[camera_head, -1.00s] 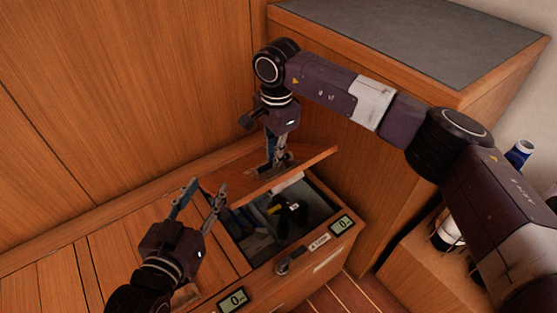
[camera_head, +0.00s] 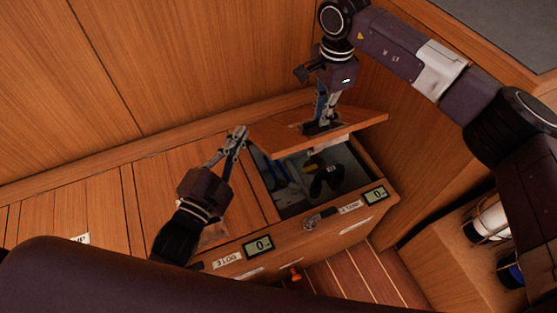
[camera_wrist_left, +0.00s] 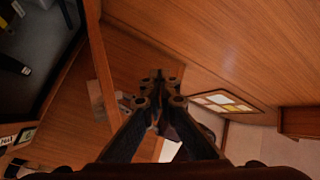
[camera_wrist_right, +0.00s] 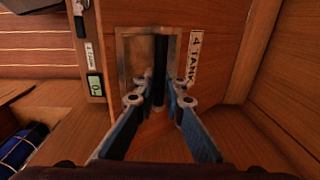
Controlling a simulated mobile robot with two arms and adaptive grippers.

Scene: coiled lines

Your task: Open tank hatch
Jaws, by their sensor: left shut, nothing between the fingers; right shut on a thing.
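The tank hatch (camera_head: 365,122) is a wooden lid, raised and tilted over its opening, in the head view. In the right wrist view its face (camera_wrist_right: 215,80) carries a "4 TANK" label. My right gripper (camera_head: 325,122) is shut on the dark handle bar (camera_wrist_right: 160,65) in the hatch's recessed plate. The opened compartment (camera_head: 295,200) below shows dark and yellow items inside. My left gripper (camera_head: 238,135) is shut and empty, just left of the hatch's left edge. It also shows in the left wrist view (camera_wrist_left: 158,80).
A front panel (camera_head: 285,240) carries small displays (camera_head: 257,247) and a metal latch (camera_head: 318,217). Closed wooden lids (camera_head: 100,205) extend left. A side shelf on the right holds strapped cylinders (camera_head: 488,222). The striped floor (camera_head: 350,275) lies in front.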

